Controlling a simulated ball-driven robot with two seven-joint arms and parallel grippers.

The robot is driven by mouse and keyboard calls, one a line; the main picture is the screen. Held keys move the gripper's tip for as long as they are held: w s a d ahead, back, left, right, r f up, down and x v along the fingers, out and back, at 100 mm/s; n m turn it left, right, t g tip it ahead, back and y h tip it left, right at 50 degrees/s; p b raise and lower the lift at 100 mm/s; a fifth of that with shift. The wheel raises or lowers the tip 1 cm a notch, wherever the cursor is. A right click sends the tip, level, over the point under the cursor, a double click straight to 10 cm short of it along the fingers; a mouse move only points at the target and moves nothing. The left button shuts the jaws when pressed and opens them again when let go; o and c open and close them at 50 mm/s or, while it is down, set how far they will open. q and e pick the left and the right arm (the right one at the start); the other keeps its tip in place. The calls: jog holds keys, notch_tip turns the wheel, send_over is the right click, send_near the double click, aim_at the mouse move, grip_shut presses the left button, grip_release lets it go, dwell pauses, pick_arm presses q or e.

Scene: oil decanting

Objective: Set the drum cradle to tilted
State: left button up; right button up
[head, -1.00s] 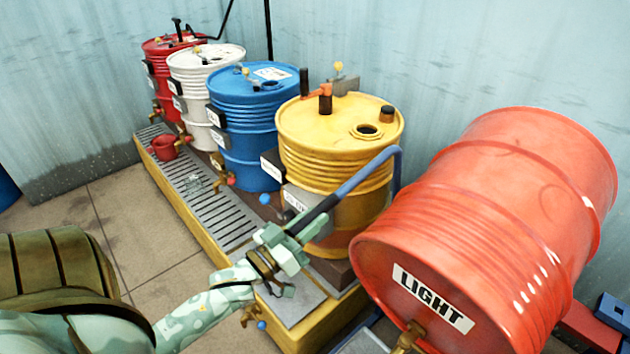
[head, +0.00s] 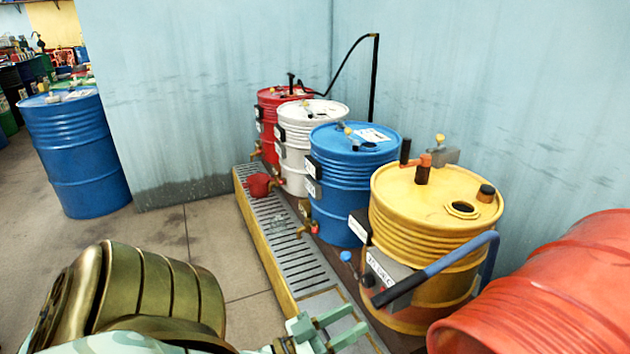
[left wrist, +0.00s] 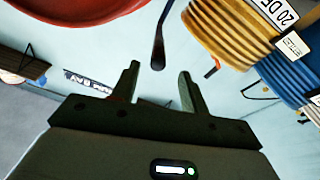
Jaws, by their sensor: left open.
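A bent blue lever with a black grip (head: 402,286) crosses in front of the yellow drum, its far end running behind the orange-red drum's side. The orange-red drum (head: 560,300) lies on its side at the right edge, partly cut off; its cradle is hidden. My left gripper (head: 346,325) is open and empty, below and left of the grip end, apart from it. In the left wrist view the lever's dark end (left wrist: 158,52) hangs ahead of the gap between the open fingers (left wrist: 158,85). My right gripper is not in view.
Yellow (head: 440,205), blue (head: 355,175), white (head: 310,120) and red (head: 283,100) drums stand upright in a row along the wall. A grated drip tray (head: 290,248) with a red jug (head: 260,186) runs before them. Another blue drum (head: 80,155) stands far left. Floor is open between.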

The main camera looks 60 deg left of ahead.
pick_arm(q)
jog(key=v, duration=0.6)
jog(key=shift+p, duration=0.3)
jog(key=shift+s, duration=0.1)
